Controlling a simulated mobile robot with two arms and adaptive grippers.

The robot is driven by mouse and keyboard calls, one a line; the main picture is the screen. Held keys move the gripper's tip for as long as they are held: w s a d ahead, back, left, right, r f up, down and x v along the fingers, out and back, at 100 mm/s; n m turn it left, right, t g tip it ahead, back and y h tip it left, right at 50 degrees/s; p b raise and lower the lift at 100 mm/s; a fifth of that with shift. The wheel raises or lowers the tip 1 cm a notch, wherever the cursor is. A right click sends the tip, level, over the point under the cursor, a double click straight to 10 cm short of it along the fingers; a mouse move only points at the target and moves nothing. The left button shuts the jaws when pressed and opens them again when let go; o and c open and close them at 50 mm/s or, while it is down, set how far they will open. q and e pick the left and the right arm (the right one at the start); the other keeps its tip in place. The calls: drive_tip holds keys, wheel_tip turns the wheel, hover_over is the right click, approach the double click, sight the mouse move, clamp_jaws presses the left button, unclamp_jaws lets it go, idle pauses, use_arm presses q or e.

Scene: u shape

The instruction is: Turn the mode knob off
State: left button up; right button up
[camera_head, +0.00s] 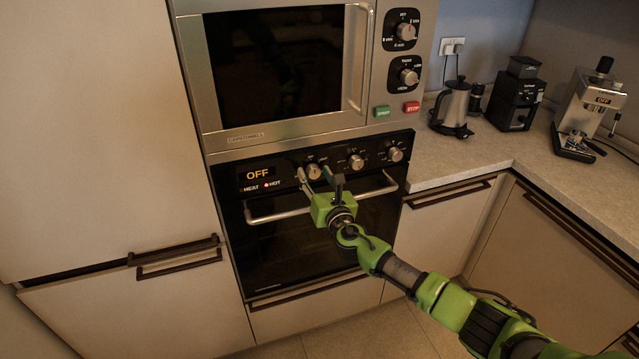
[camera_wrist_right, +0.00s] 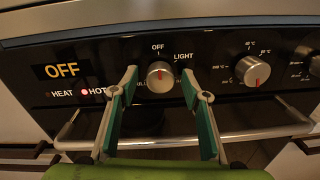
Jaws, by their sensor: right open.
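The mode knob (camera_head: 314,171) is the leftmost of three round metal knobs on the oven's black control panel. In the right wrist view the mode knob (camera_wrist_right: 160,78) sits below the labels OFF and LIGHT, with a red mark on its face that seems to point up towards OFF. My right gripper (camera_head: 314,174) is open in front of the panel. Its green-padded fingers (camera_wrist_right: 160,73) stand on either side of the knob, with gaps visible. Whether the tips reach the knob's depth is unclear. My left gripper is out of view.
The oven display (camera_wrist_right: 62,71) reads OFF, with a red light at HOT. The oven handle (camera_head: 270,214) runs below the panel, under my gripper. Another knob (camera_wrist_right: 252,71) is to the right. The microwave (camera_head: 275,65) is above. A kettle (camera_head: 453,108) stands on the right counter.

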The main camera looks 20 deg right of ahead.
drive_tip(key=s, duration=1.2)
drive_tip(key=shift+d+f, duration=0.1)
drive_tip(key=s+d+f+m+g+h, duration=0.1)
drive_tip(key=d+f+m+g, duration=0.15)
drive_tip(key=f, duration=0.45)
drive_tip(key=s+d+f+m+g, duration=0.1)
drive_tip(key=s+f+m, duration=0.15)
drive_tip(key=f, duration=0.55)
drive_tip(key=s+d+f+m+g+h, duration=0.1)
drive_tip(key=f+m, duration=0.2)
drive_tip(key=f, duration=0.4)
drive_tip(key=s+d+f+m+g+b, duration=0.1)
drive_tip(key=s+f+m+g, duration=0.1)
drive_tip(key=s+f+m, duration=0.45)
drive_tip(key=s+d+f+m+g+b, duration=0.15)
drive_tip(key=s+f, duration=0.25)
drive_tip(key=f, duration=0.6)
drive_tip(key=s+a+f+m+g, duration=0.2)
drive_tip(key=s+f+m, duration=0.3)
drive_tip(key=s, duration=0.9)
drive_tip(key=s+a+f+m+g+y, duration=0.1)
drive_tip(key=s+f+m+g, duration=0.3)
drive_tip(key=s+f, duration=0.6)
drive_tip(key=s+a+f+m+g, duration=0.3)
drive_tip(key=s+f+m, duration=0.4)
drive_tip(key=s, duration=1.1)
drive_tip(key=shift+s+a+f+y, duration=0.15)
drive_tip(key=shift+s+f+y, duration=0.15)
drive_tip(key=shift+s+f, duration=0.1)
